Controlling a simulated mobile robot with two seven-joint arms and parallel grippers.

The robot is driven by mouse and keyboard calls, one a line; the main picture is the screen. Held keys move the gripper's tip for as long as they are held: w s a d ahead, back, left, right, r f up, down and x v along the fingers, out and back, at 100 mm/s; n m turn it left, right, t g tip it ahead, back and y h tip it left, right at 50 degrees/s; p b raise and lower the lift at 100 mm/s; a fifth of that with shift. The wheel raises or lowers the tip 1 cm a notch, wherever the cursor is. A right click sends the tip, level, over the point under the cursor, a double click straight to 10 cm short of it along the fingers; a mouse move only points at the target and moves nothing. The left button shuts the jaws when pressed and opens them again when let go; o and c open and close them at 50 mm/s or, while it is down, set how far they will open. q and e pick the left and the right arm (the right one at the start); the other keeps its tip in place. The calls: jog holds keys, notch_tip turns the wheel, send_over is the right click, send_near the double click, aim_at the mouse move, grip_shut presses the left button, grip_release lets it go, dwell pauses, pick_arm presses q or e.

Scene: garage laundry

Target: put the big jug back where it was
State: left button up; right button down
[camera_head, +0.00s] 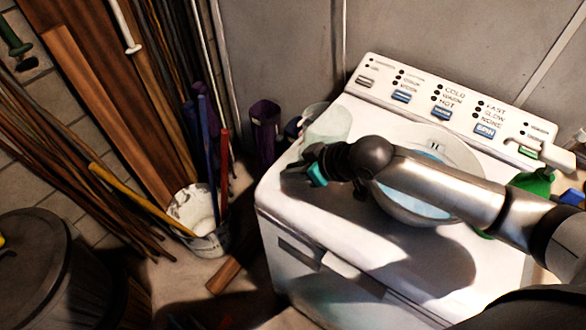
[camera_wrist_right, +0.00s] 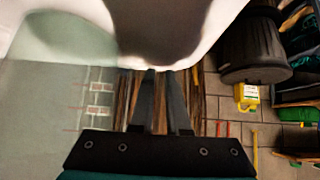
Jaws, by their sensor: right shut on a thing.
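The big jug (camera_head: 328,126), pale and translucent, is at the back left corner of the white washing machine (camera_head: 310,200). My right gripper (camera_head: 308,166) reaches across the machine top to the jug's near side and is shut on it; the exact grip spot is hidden. In the right wrist view the gripper's dark fingers (camera_wrist_right: 165,85) lie close together, and a pale greenish see-through surface, seemingly the jug (camera_wrist_right: 50,110), fills the left side. My left gripper is not in view.
A round basin (camera_head: 405,208) sits in the machine top under my right arm. Green bottles (camera_head: 535,182) stand at its right. Left on the floor are a white bucket (camera_head: 195,210), a purple container (camera_head: 265,130), leaning planks and a dark bin (camera_head: 45,260).

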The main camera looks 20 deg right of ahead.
jog(key=shift+f, duration=0.1)
jog(key=c, duration=0.9)
grip_release()
jog(key=shift+r, duration=0.2)
jog(key=p+v, duration=0.2)
jog(key=v, duration=1)
jog(key=shift+f, duration=0.15)
